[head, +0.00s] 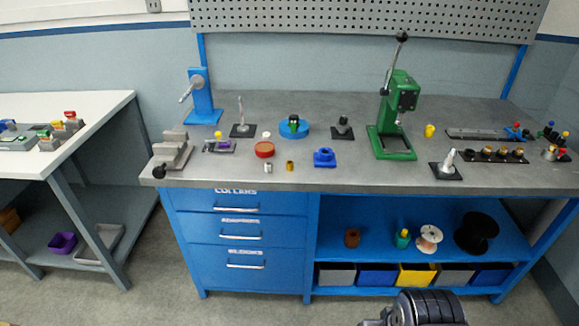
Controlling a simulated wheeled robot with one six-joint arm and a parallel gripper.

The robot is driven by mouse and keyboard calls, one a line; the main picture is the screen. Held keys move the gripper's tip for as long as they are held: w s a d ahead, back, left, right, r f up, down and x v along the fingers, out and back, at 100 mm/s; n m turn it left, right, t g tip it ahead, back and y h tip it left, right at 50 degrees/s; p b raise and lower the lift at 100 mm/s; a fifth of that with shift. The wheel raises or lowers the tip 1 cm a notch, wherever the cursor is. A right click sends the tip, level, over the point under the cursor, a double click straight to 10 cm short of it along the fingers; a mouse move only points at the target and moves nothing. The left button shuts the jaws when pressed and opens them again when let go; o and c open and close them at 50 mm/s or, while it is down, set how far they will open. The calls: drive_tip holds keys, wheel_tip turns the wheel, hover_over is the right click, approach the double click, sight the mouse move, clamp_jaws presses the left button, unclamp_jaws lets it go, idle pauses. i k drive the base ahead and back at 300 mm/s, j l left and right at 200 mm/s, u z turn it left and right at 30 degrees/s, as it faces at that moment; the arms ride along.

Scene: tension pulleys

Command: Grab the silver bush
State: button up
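A small silver bush (268,168) stands on the grey top of the blue workbench (330,178), near its front edge. It is just in front of a round red dish (264,149) and left of a brass bush (290,165) of similar size. A dark ribbed part of my arm with grey metal pieces shows at the bottom edge of the head view, well below and right of the bush. My fingertips cannot be made out there. Nothing visible touches the silver bush.
A blue block (324,158) sits right of the bushes, and a grey vise (173,151) stands at the left corner. A green press (397,115) rises farther right. Blue drawers (240,228) are under the bench, with floor in front. A white-topped table (60,110) stands left.

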sight(269, 165)
drive_tip(key=i+j+u, duration=0.15)
drive_tip(key=i+u, duration=0.45)
drive_tip(key=i, duration=0.25)
